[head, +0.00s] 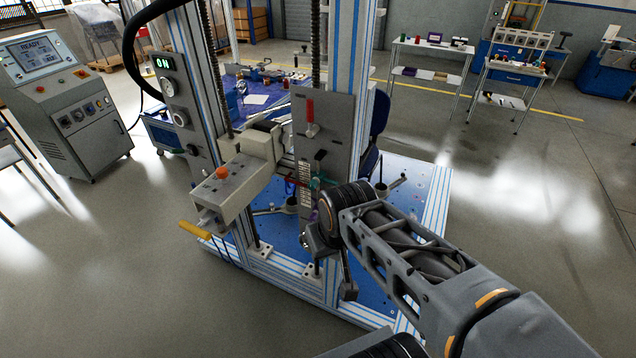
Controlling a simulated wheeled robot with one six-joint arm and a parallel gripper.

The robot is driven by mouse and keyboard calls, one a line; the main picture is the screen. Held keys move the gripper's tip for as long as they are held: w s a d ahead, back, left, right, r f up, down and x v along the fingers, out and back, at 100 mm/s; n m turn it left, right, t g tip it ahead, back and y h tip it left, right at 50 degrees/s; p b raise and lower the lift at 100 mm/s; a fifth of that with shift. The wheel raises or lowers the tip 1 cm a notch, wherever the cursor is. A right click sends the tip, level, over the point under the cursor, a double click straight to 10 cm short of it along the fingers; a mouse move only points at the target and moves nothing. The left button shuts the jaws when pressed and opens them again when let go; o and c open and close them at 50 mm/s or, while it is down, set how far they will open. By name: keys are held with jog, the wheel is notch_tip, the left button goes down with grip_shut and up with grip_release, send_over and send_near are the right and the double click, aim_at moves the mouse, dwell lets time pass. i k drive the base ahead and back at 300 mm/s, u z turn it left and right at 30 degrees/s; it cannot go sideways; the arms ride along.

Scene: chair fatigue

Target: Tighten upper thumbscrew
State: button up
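A grey upright plate (313,125) on the test frame carries a red-handled lever (310,115) near its top. Below it is a small dark knob (320,157), and a teal part (325,180) sits just under that. Which of these small parts is the upper thumbscrew, I cannot tell. My arm reaches in from the lower right. My gripper (320,238) is at the lower end of the plate, below the knob and the teal part. Its fingers are small and dark here, partly hidden by my wrist, so their opening and any contact are unclear.
The aluminium frame (345,75) stands on a blue perforated base (420,205). A control cabinet (70,100) reading READY stands far left. Open floor lies to the right.

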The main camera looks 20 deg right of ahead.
aim_at(313, 184)
jog(key=u, duration=1.95)
jog(key=k, duration=0.45)
jog(key=u, duration=0.1)
